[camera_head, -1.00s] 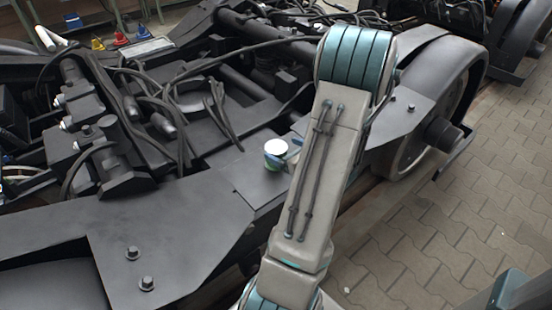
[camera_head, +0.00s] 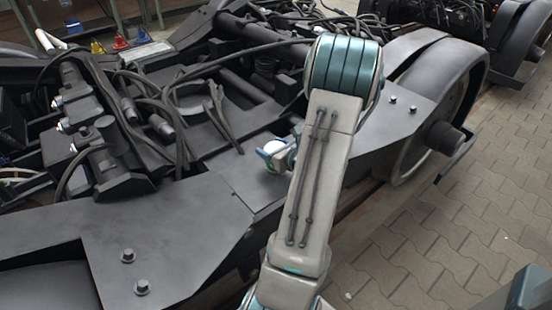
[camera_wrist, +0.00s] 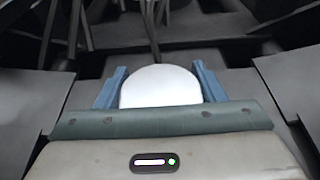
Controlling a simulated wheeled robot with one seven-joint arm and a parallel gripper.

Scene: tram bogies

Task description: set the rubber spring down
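The rubber spring (camera_head: 274,146) has a round white top and a blue-green side. In the head view it is at the dark flat plate (camera_head: 236,172) of the bogie frame, partly hidden by a finger. I cannot tell whether its underside touches the plate. In the wrist view its white top (camera_wrist: 160,86) fills the gap between two blue fingers. My gripper (camera_head: 277,155) is around it, one finger on each side, and looks shut on it. My forearm hides what lies behind it.
Black hoses (camera_head: 222,115) and bogie parts crowd the area behind and left of the plate. A large wheel (camera_head: 415,150) stands at the right. A bolted plate (camera_head: 165,240) lies in front, with bare surface. Paving (camera_head: 450,240) is at the lower right.

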